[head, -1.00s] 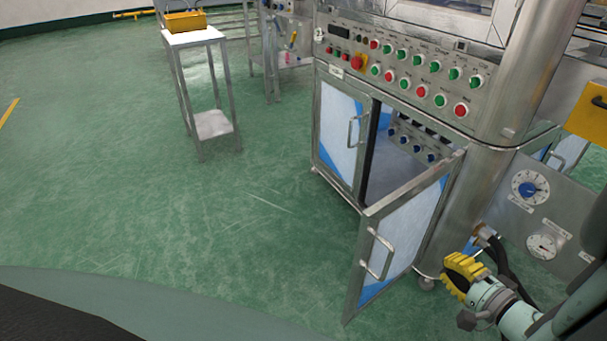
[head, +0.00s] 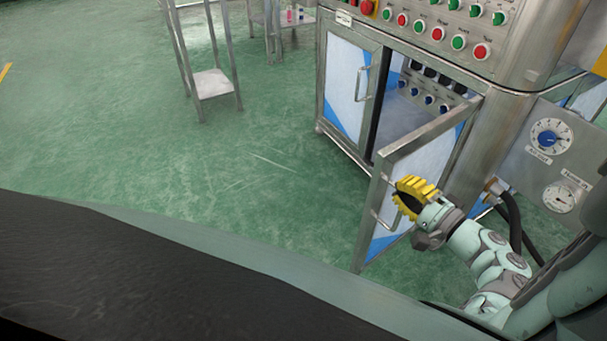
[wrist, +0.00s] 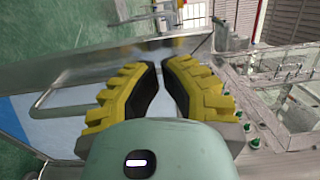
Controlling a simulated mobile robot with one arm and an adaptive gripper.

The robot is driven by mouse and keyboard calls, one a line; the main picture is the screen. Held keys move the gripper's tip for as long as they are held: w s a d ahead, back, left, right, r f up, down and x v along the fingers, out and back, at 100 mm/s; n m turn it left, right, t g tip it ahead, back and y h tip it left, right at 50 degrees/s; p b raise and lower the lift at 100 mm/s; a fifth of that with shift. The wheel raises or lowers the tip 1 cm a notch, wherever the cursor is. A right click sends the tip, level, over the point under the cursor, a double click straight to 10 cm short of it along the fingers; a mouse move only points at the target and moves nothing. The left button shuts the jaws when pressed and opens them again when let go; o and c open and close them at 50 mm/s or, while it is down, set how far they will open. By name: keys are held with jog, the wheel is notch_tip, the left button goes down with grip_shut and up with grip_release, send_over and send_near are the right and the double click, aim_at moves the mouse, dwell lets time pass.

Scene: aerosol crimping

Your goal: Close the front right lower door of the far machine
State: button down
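The front right lower door (head: 424,160) of the machine (head: 548,50) stands swung open toward me in the head view, with a metal frame, a blue-and-white panel and a bar handle (head: 378,212). My gripper (head: 408,196), with yellow ribbed fingers, is at the door's outer face near the handle; whether it touches cannot be told. In the wrist view, my gripper (wrist: 161,68) has its two fingers a little apart with nothing between the tips. The door handle (wrist: 48,98) lies left of the fingers there, and the door's frame edge (wrist: 105,62) runs behind them.
The left lower door (head: 347,88) is shut. Blue knobs (head: 416,96) show inside the open cabinet. A gauge panel (head: 553,150) and a dark hose (head: 510,212) are right of the door. A metal stand (head: 212,84) is at the back left. The green floor on the left is clear.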

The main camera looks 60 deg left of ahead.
aim_at(384, 176)
jog(key=shift+s+a, duration=0.15)
jog(key=shift+a, duration=1.7)
